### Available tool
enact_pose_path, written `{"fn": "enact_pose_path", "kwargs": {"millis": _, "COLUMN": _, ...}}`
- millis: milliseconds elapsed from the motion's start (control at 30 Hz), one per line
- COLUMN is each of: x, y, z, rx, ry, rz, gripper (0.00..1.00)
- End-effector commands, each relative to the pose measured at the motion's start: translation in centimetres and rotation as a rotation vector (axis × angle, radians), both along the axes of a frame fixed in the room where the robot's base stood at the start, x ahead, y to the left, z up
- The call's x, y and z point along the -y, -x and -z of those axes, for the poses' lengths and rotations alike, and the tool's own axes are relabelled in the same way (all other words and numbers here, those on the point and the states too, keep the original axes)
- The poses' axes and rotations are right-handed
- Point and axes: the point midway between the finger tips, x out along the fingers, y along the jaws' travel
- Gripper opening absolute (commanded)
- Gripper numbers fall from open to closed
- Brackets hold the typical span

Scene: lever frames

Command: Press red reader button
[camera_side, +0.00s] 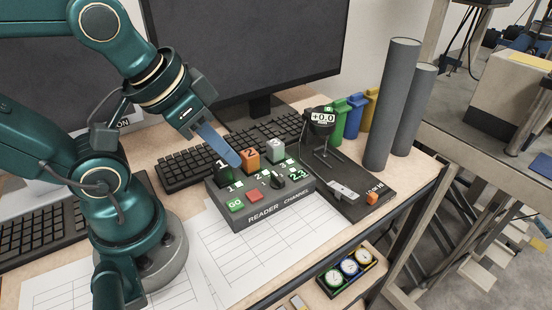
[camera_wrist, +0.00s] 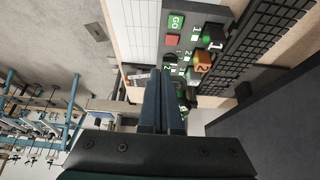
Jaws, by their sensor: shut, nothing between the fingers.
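The reader box (camera_side: 290,205), dark grey and labelled "READER CHANNEL", sits on the desk in the side view. Its red button (camera_side: 255,196) is on the front of the top face, just right of the green GO button (camera_side: 236,206). In the wrist view the red button (camera_wrist: 173,40) shows below the GO button (camera_wrist: 176,22). My gripper (camera_side: 236,163) is shut and empty, its blue fingers tilted down above the back of the box near the orange block marked 2 (camera_side: 250,157). In the wrist view the fingers (camera_wrist: 164,82) reach towards the black knob. The red button is uncovered in both views.
A dark stand with a +0.0 display (camera_side: 322,117) and a small lever (camera_side: 343,191) stand right of the box. Tall grey cylinders (camera_side: 390,105) rise behind it. A keyboard (camera_side: 190,165) and monitor (camera_side: 250,45) lie behind; paper sheets (camera_side: 230,250) cover the front.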

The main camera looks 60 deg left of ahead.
Motion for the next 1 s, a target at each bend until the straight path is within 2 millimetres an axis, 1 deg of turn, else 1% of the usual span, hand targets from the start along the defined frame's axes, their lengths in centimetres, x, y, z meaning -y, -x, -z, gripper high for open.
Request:
{"fn": "enact_pose_path", "kwargs": {"millis": 67, "x": 0.1, "y": 0.3, "z": 0.1, "rx": -0.015, "ry": 0.003, "rz": 0.006, "gripper": 0.0}}
{"fn": "enact_pose_path", "kwargs": {"millis": 167, "x": 1.1, "y": 0.9, "z": -0.1, "rx": -0.066, "ry": 0.049, "rz": 0.017, "gripper": 0.0}}
{"fn": "enact_pose_path", "kwargs": {"millis": 300, "x": 2.1, "y": 1.2, "z": -0.1, "rx": -0.23, "ry": 0.166, "rz": -0.041, "gripper": 0.0}}
{"fn": "enact_pose_path", "kwargs": {"millis": 467, "x": 2.7, "y": 0.5, "z": -0.2, "rx": -0.411, "ry": 0.337, "rz": -0.152, "gripper": 0.0}}
{"fn": "enact_pose_path", "kwargs": {"millis": 567, "x": 2.7, "y": -0.4, "z": -0.5, "rx": -0.502, "ry": 0.455, "rz": -0.226, "gripper": 0.0}}
{"fn": "enact_pose_path", "kwargs": {"millis": 667, "x": 2.2, "y": -1.6, "z": -0.7, "rx": -0.577, "ry": 0.578, "rz": -0.303, "gripper": 0.0}}
{"fn": "enact_pose_path", "kwargs": {"millis": 767, "x": 1.3, "y": -3.0, "z": -0.7, "rx": -0.634, "ry": 0.702, "rz": -0.383, "gripper": 0.0}}
{"fn": "enact_pose_path", "kwargs": {"millis": 900, "x": -0.5, "y": -4.5, "z": -0.5, "rx": -0.683, "ry": 0.851, "rz": -0.487, "gripper": 0.0}}
{"fn": "enact_pose_path", "kwargs": {"millis": 1000, "x": -1.8, "y": -5.3, "z": 0.0, "rx": -0.699, "ry": 0.921, "rz": -0.554, "gripper": 0.0}}
